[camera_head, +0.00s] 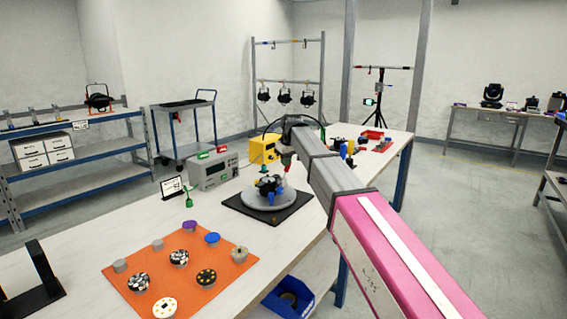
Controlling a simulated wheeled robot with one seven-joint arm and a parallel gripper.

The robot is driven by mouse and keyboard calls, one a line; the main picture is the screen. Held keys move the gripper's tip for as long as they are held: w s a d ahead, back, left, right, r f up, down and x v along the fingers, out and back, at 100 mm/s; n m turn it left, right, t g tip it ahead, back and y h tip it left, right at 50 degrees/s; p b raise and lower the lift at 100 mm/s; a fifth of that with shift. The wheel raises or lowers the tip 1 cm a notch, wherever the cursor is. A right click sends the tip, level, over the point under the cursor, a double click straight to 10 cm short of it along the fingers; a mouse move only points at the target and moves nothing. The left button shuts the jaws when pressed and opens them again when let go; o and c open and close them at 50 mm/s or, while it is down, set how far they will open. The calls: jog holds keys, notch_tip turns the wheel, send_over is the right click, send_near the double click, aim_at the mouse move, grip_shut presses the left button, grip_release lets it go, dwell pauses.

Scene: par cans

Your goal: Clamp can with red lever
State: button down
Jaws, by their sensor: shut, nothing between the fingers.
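My pink and grey arm reaches in from the lower right over the table. My gripper (286,163) hangs from its far end, small and partly hidden, shut and empty above the back of the round grey turntable (285,202). A dark clamp piece with blue parts (268,187) sits on the turntable, apart from the gripper. Farther back on the table, dark pieces with blue parts (347,149) and red parts (374,134) stand close together. I cannot tell which of these bears the red lever, and my arm covers part of that area.
An orange mat (188,258) with several small round pieces lies at the front left. A grey instrument box (214,169) and a yellow box (263,148) stand behind the turntable. A black stand (41,270) is at lower left. A blue bin (288,300) sits below the table edge.

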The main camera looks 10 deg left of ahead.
jog(key=shift+w+d+f+g+y, duration=0.15)
jog(key=shift+w+g+y, duration=0.1)
jog(key=shift+w+g, duration=0.3)
jog(key=shift+w+d+f+g+y, duration=0.15)
jog(key=shift+w+g+y, duration=0.1)
jog(key=shift+w+g, duration=0.25)
jog(key=shift+w+d+f, duration=0.3)
jog(key=shift+w+f, duration=0.25)
jog(key=shift+f, duration=0.15)
jog(key=shift+w+d+f, duration=0.25)
jog(key=shift+w+f, duration=0.35)
jog(key=shift+f, duration=0.05)
jog(key=shift+w+d+f, duration=0.3)
jog(key=shift+w+f, duration=0.25)
jog(key=shift+f, duration=0.15)
jog(key=shift+f, duration=0.15)
jog(key=w+d+r, duration=0.2)
jog(key=r, duration=0.3)
jog(key=w+d+r, duration=0.2)
jog(key=w+r, duration=0.1)
jog(key=r, duration=0.3)
jog(key=shift+w+d, duration=0.25)
jog(key=shift+w, duration=0.1)
